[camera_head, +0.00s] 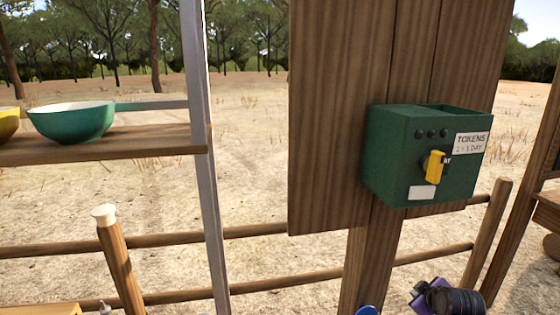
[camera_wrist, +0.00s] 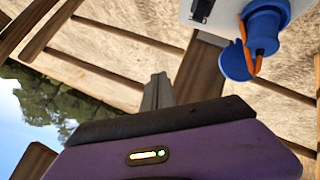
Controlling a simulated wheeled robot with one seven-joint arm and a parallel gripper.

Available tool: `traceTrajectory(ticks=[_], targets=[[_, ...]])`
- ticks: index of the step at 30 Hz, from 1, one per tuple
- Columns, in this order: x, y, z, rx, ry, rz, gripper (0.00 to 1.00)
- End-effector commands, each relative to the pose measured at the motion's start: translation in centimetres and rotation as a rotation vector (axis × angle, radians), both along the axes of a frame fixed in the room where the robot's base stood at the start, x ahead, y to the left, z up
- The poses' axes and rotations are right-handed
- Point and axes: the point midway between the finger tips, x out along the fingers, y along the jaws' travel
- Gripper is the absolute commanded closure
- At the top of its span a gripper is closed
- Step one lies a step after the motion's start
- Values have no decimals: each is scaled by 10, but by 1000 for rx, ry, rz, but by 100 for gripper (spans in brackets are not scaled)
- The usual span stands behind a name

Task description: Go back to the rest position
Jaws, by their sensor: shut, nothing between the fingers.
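My gripper (camera_wrist: 158,92) shows in the wrist view as narrow grey fingers beyond the dark edge of my purple hand. The fingers are together with nothing between them. They point out over open ground and wooden rails and appear apart from everything around. In the head view a purple and black part of my arm shows at the bottom right edge, below the green token box (camera_head: 425,155); the fingers cannot be made out there.
A wooden board and post (camera_head: 340,120) carry the token box with its yellow tap-like part (camera_head: 434,167). A green bowl (camera_head: 72,122) stands on a shelf (camera_head: 110,143) at left. Fence rails (camera_head: 170,240) cross behind.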

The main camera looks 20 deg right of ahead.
Motion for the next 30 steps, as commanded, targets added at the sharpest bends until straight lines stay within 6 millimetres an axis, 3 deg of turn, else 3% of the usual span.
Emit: traceTrajectory(ticks=[1, 5, 11, 17, 21, 30], targets=[[4, 24, -5, 12, -73, -17, 100], [6, 80, 0, 47, -280, -69, 100], [-19, 165, 13, 127, -542, -114, 100], [-69, 241, 30, 219, -732, -123, 100], [-113, 287, 47, 281, -829, -111, 100], [-213, 362, 89, 395, -923, -31, 100]])
